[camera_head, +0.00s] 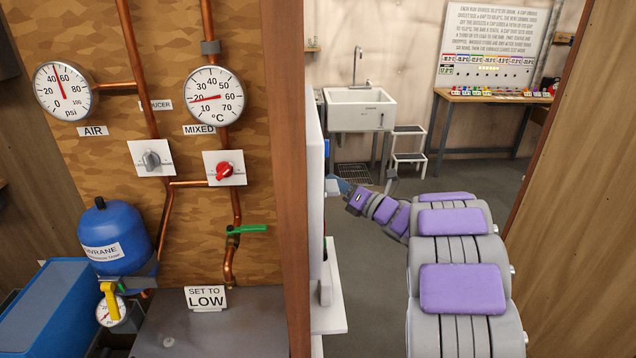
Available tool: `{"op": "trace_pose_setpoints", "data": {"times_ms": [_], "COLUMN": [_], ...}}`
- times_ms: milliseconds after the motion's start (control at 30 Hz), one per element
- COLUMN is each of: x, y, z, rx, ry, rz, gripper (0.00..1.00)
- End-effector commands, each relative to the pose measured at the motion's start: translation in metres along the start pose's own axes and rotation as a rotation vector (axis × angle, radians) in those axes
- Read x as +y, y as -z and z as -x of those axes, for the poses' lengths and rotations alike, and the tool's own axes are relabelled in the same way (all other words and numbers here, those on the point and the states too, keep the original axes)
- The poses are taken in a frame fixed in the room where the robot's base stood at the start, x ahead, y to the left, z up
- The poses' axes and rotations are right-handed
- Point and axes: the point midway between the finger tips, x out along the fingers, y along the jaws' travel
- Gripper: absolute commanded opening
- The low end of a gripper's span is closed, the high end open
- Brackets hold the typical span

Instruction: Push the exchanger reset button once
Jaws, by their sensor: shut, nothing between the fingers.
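My arm reaches in from the lower right, and my gripper (340,185) is at its far end, small and partly hidden. It is shut and empty. It is beside the far end of a white panel (315,150) that I see nearly edge-on, to the right of the wooden post. I cannot tell whether it touches the panel. The panel's face is turned away, so I cannot make out the exchanger reset button.
A wooden post (289,180) stands left of the panel. A board at the left carries a pressure gauge (63,91), a temperature gauge (214,96), a red knob (224,170) and a green valve handle (248,229). A sink (360,108) and workbench (500,98) stand behind.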

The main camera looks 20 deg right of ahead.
Motion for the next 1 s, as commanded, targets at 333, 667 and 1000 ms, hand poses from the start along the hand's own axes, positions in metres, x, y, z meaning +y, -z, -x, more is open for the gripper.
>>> {"op": "trace_pose_setpoints", "data": {"times_ms": [333,667,1000], "x": [-0.018,-0.023,-0.023], "y": [-0.016,-0.023,-0.023], "z": [0.023,0.032,0.032], "rx": [-0.002,0.000,0.000], "ry": [0.001,0.000,0.000], "rz": [0.002,-0.001,0.000], "gripper": [0.00,0.00,0.00]}}
